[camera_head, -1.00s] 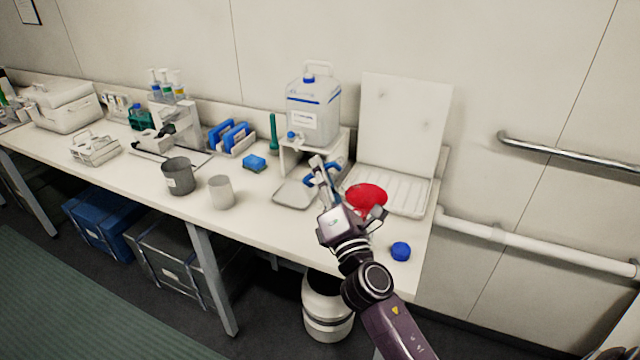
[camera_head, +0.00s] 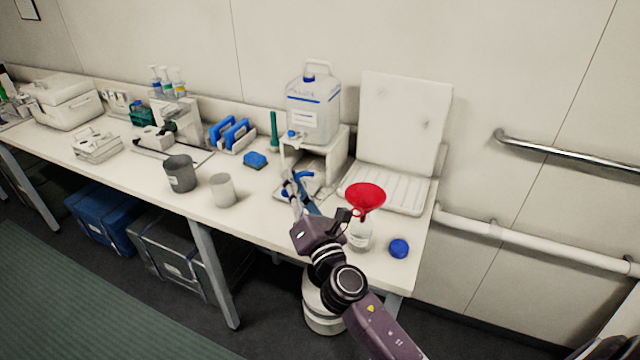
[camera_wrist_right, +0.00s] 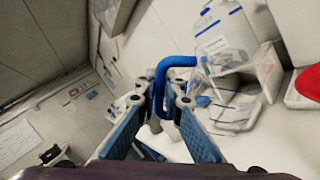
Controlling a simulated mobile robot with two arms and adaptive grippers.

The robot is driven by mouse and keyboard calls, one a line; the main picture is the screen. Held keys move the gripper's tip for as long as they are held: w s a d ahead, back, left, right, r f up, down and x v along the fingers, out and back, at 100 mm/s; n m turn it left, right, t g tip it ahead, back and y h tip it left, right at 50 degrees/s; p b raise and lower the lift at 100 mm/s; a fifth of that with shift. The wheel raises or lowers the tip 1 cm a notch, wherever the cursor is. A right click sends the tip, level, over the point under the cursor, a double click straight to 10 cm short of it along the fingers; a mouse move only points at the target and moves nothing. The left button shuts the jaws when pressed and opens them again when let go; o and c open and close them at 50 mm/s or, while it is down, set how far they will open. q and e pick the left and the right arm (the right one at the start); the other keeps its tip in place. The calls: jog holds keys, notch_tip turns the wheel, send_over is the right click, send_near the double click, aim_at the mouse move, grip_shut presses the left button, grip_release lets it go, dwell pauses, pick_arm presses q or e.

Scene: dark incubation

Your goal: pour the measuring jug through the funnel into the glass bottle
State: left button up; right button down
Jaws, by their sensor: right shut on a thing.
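The red funnel (camera_head: 366,196) sits upright in the mouth of the clear glass bottle (camera_head: 361,238), near the bench's front right. My right gripper (camera_head: 298,188) is left of them, over the bench's front part. It is shut on the blue handle of the measuring jug (camera_head: 302,176). The handle also shows between the fingers in the right wrist view (camera_wrist_right: 178,62). The jug's body is hard to make out, so its tilt and contents cannot be told. My left gripper is not in view.
A blue cap (camera_head: 399,248) lies right of the bottle. A white stand (camera_head: 337,150) holds a large jerrycan (camera_head: 313,112) behind my gripper. A white draining rack (camera_head: 385,192) is behind the funnel. A grey beaker (camera_head: 181,175) and a pale cup (camera_head: 222,191) stand to the left.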

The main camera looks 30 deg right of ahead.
jog(key=a+f+n+p, duration=0.1)
jog(key=n, duration=0.1)
jog(key=w+a+f+n+g+y+p, duration=0.1)
jog(key=a+f, duration=0.1)
jog(key=shift+w+a+f+n, duration=0.15)
jog(key=shift+a+f+n, duration=0.15)
jog(key=shift+n, duration=0.1)
jog(key=f+n+p, duration=0.1)
jog(key=f+n+g, duration=0.1)
jog(key=f, duration=0.1)
jog(key=a+f+n+p, duration=0.1)
jog(key=shift+w+f+p, duration=0.15)
jog(key=shift+f+p, duration=0.15)
